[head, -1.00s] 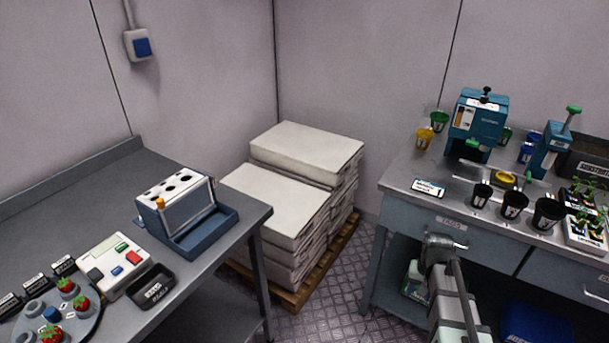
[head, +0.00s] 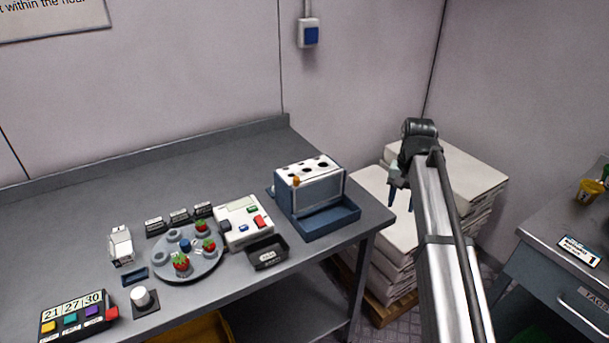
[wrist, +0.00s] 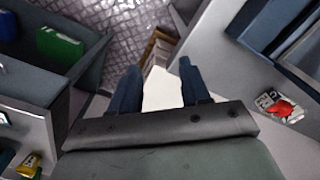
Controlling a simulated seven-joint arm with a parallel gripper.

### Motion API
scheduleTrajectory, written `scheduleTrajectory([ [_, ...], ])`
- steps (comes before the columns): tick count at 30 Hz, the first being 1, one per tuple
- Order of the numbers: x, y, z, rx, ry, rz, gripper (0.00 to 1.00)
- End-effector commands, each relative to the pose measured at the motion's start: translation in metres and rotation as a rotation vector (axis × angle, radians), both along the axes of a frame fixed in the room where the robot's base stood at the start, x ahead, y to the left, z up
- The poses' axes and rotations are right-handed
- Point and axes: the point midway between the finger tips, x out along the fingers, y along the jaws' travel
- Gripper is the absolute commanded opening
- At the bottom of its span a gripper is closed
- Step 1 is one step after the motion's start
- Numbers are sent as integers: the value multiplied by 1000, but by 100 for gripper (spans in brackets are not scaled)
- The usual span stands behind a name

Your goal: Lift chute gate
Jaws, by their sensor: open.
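The chute is a blue and white box (head: 309,188) with dark holes in its top and a low blue tray (head: 332,218) in front. It stands near the right end of the left bench. A small orange knob (head: 296,181) sits at its upper front left edge; I take this to be on the gate, but the gate itself is hard to make out. My gripper (head: 400,196) is to the right of the box, in the air before the stacked white sacks. In the wrist view my two blue fingers (wrist: 157,88) are apart with nothing between them.
White sacks (head: 460,172) are stacked on a pallet beyond the bench. A second bench (head: 570,250) is at right.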

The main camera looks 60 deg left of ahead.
Motion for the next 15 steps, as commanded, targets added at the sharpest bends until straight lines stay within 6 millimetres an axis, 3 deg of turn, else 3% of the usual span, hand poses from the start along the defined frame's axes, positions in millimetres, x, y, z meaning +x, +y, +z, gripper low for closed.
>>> scheduleTrajectory([
  [1, -16, 26, 20, 3, -2, 27, 46],
  [6, -79, 85, 78, 2, -1, 100, 46],
  [12, -157, 138, 144, 1, 0, 178, 46],
  [15, -188, 153, 169, 1, 0, 207, 46],
])
